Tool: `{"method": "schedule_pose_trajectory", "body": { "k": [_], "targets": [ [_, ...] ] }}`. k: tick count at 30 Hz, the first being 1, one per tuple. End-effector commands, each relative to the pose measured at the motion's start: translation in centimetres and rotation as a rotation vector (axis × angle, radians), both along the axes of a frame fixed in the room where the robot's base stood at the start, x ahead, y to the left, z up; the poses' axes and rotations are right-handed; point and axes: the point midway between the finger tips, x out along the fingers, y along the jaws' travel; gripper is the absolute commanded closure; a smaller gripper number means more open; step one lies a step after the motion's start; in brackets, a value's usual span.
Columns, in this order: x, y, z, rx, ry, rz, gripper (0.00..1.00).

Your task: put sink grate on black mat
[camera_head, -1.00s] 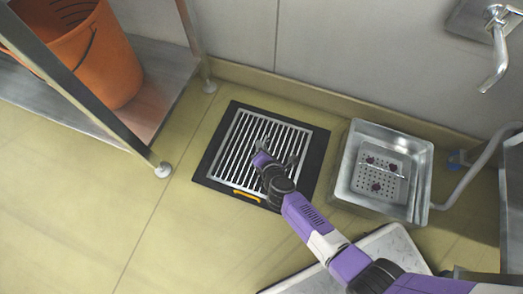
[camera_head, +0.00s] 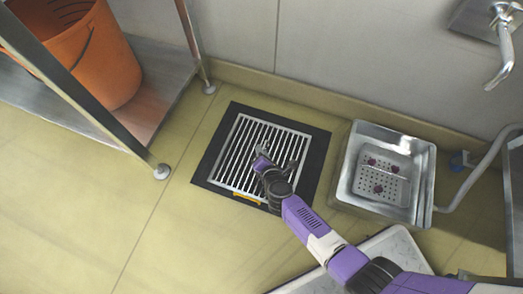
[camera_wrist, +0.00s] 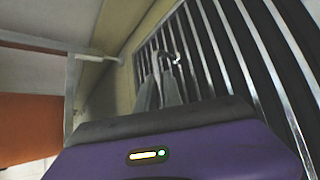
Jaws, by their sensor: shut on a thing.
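The sink grate (camera_head: 232,150) is a square of light metal bars in a pale frame. It lies over the black mat (camera_head: 312,172) on the floor, with a dark border showing around it. I cannot tell whether it rests fully flat. My gripper (camera_head: 265,160) is over the grate's middle right part. In the wrist view, its grey fingers (camera_wrist: 162,84) are shut on a small part of the grate. The grate's bars (camera_wrist: 207,45) run behind them. My wrist and fingers hide part of the grate's front right.
A metal sink basin (camera_head: 423,180) with a perforated bottom stands to the right. An orange bucket (camera_head: 95,62) sits on a metal shelf (camera_head: 160,85) at the left. A pale tray (camera_head: 393,246) lies at the front right. A tap (camera_head: 500,55) is on the wall. The left floor is clear.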

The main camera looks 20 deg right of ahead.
Motion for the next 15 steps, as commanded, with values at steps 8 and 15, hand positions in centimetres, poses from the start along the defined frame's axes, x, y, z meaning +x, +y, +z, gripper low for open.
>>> {"method": "schedule_pose_trajectory", "body": {
  "k": [8, 15],
  "targets": [
    [0.05, 0.01, 0.07, 0.0, -0.001, 0.0, 0.68],
    [0.03, 0.01, 0.06, 0.0, -0.001, 0.001, 0.68]
  ]
}}
